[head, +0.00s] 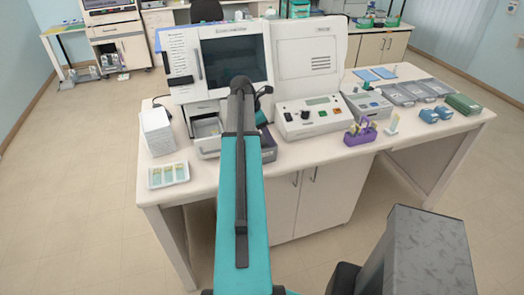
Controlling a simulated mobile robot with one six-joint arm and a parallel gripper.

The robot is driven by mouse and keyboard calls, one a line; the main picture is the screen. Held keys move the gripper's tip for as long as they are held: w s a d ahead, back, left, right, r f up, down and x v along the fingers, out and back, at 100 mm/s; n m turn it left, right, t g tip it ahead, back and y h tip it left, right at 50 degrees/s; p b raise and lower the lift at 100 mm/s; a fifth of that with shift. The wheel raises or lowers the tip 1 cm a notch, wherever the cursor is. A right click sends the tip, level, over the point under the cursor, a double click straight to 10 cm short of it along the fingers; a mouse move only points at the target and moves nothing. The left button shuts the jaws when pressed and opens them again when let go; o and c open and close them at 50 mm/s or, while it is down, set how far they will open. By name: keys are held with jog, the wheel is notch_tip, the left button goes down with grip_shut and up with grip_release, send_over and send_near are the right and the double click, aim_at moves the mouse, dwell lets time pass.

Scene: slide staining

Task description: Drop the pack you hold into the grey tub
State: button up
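My teal arm reaches forward over the bench, and its dark far end is in front of the white machine with the dark screen. My gripper's fingers are hidden behind the arm, so I cannot see whether they are open or shut. No pack is visible at the arm's end. I cannot make out with certainty which container is the grey tub. Several shallow grey trays (396,95) lie at the bench's right rear. An open pale grey drawer-like box (206,128) is under the screen machine, left of the arm.
The bench (215,178) holds a white stack (157,132), a white slide tray (168,175), the screen machine (180,62), a control-panel machine (312,118), a purple rack (360,134), blue items (429,116) and a green box (463,104). Floor left of the bench is clear.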

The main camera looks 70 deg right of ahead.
jog(key=shift+r, duration=0.1)
jog(key=b+v, duration=0.4)
jog(key=v, duration=0.9)
jog(key=shift+a+r+b, duration=0.15)
jog(key=shift+r+b, duration=0.1)
jog(key=shift+b, duration=0.1)
dwell(1.0)
